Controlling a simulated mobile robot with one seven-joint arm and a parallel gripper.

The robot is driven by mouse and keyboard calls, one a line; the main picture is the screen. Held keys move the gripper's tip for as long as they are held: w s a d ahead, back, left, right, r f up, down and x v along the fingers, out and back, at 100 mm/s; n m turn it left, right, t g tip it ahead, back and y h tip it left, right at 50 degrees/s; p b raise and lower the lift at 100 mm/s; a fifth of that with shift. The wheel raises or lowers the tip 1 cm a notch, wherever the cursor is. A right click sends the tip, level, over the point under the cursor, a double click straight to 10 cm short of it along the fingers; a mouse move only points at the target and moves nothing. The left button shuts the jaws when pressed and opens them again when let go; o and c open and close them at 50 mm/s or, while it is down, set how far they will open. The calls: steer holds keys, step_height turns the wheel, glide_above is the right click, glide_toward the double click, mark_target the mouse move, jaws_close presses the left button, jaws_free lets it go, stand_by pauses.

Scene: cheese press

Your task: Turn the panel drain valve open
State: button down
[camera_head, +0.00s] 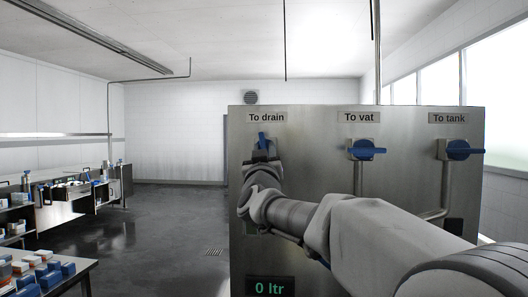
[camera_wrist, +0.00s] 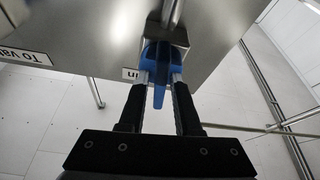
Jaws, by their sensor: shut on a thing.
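The steel valve panel (camera_head: 330,240) stands in front of me at the right. Its drain valve handle (camera_head: 262,138) is blue and sits under the "To drain" label (camera_head: 266,117). The handle's visible end points upward with a slight lean to the left; its lower part is hidden by my gripper (camera_head: 262,155). In the wrist view, the two dark fingers of my gripper (camera_wrist: 160,80) stand on either side of the blue drain handle (camera_wrist: 158,62), shut on it. The handle's tip shows between the fingers.
The "To vat" (camera_head: 367,149) and "To tank" (camera_head: 460,150) valve handles are blue and lie roughly horizontal, pointing right. A display (camera_head: 269,289) low on the panel reads "0 ltr". Benches with boxes (camera_head: 48,268) stand at the left, with open floor (camera_head: 165,225) between.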

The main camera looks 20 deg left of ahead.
steer(key=shift+r+m+t+h, duration=0.1)
steer(key=shift+m+t+h, duration=0.35)
steer(key=shift+m, duration=0.85)
steer(key=shift+h, duration=0.35)
steer(key=c, duration=0.9)
jaws_free()
steer(key=shift+o, duration=0.2)
steer(key=shift+s+f, duration=0.25)
steer(key=b+v, duration=0.3)
steer(key=v, duration=1.3)
steer(key=shift+s+d, duration=0.25)
steer(key=shift+s, duration=0.2)
